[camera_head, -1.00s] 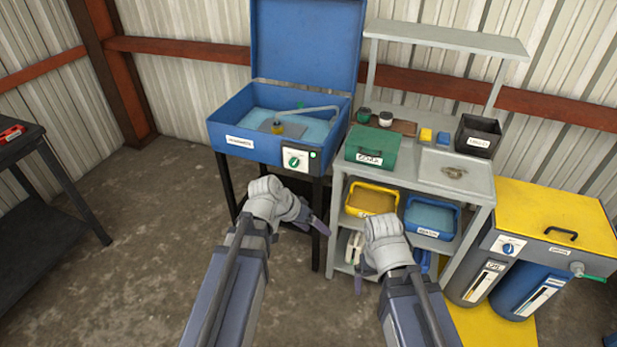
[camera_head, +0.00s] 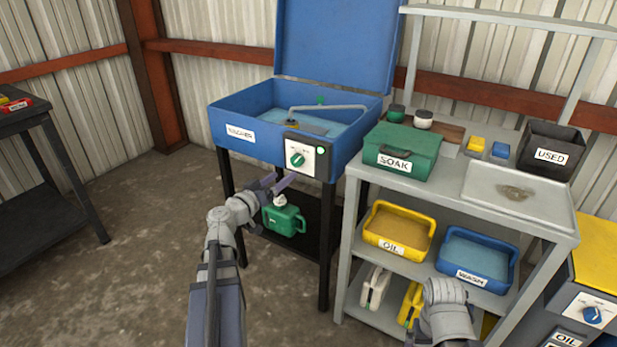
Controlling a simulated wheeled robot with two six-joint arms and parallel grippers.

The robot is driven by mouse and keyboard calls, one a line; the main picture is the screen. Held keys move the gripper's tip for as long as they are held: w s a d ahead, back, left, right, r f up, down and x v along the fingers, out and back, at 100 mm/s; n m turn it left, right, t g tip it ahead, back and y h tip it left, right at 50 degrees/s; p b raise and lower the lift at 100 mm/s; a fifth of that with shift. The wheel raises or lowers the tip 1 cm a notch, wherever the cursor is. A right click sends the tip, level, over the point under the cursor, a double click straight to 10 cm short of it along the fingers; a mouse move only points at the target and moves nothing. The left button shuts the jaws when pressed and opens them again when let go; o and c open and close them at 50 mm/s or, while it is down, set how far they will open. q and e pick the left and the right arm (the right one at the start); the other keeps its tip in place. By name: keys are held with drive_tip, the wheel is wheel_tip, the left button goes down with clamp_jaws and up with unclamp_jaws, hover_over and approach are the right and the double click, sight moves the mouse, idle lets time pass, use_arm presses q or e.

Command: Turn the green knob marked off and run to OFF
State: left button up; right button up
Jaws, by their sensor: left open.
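The green knob (camera_head: 297,159) sits on a white plate in a dark control panel on the front of the blue parts washer (camera_head: 238,137). Its plate lettering is too small to read. A round green light (camera_head: 321,149) shows at the panel's upper right. My left gripper (camera_head: 279,184) is open and empty, below and slightly left of the knob, apart from it in the picture. My right arm shows at the lower right; its fingers are not visible.
A green jug (camera_head: 285,219) stands on the shelf under the washer. A grey bench (camera_head: 450,186) to the right holds a green SOAK box (camera_head: 402,150). A second knob, blue (camera_head: 592,314), is at the far right. Floor at left is clear.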

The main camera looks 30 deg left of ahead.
sight(295, 163)
use_arm(q)
drive_tip(key=w, duration=0.8)
drive_tip(key=shift+c, duration=0.4)
clamp_jaws()
idle(0.5)
